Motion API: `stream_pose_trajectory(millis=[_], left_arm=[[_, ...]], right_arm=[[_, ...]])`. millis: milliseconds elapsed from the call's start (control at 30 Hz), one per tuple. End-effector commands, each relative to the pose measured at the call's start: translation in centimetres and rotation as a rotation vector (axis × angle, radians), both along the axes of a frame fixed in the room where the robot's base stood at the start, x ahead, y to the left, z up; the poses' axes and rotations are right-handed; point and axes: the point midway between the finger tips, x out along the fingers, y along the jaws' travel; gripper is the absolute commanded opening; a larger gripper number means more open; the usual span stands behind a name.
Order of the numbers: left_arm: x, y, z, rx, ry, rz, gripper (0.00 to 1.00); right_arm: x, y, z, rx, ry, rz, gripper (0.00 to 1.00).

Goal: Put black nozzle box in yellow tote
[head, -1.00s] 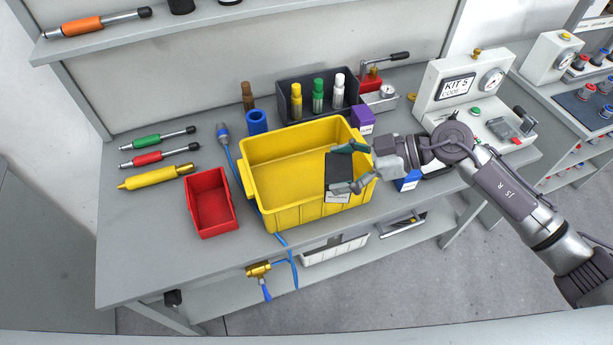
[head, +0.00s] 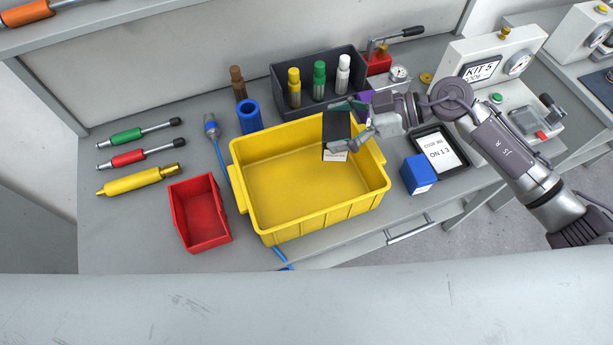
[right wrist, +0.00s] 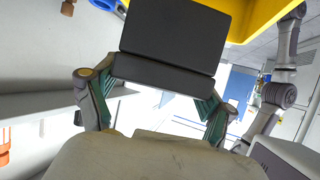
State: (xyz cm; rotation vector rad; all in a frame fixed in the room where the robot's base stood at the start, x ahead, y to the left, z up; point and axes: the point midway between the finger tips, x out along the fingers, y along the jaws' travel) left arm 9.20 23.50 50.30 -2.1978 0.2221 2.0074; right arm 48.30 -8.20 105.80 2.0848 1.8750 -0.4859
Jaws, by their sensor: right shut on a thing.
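The black nozzle box (head: 336,128) has a white label at its lower edge. My right gripper (head: 350,124) is shut on it and holds it over the right back part of the yellow tote (head: 236,180). In the right wrist view the black box (right wrist: 175,38) fills the space between both fingers of my right gripper (right wrist: 158,85), and the tote's yellow wall (right wrist: 262,18) shows behind it. The tote's visible floor is empty. My left gripper is not in view.
A red bin (head: 200,212) stands left of the tote. A dark bin with bottles (head: 283,104), a blue cylinder (head: 250,117) and a brown-topped bottle (head: 240,90) are behind it. A blue box (head: 418,174) and black tray (head: 462,166) sit to the right.

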Motion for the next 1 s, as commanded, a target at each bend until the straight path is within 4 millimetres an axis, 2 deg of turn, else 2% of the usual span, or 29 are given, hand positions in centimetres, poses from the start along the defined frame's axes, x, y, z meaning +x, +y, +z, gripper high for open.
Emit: stream_pose_trajectory(millis=[33, 400, 567, 667, 1000], left_arm=[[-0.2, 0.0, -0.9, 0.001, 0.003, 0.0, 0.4], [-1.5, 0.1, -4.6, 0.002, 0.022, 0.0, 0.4], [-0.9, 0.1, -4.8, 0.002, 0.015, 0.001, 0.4], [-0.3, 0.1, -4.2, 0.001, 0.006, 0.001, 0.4], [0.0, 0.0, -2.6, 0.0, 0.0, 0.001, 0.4]], right_arm=[[0.0, 0.0, -0.9, 0.002, 0.0, 0.0, 0.41], [0.0, 0.0, -5.3, 0.002, -0.002, 0.0, 0.41], [-0.1, 0.5, -6.0, 0.004, -0.001, 0.001, 0.41], [-0.4, 2.0, -6.6, 0.006, 0.001, 0.003, 0.41], [-1.5, 9.4, -11.1, 0.005, 0.002, 0.001, 0.41]])
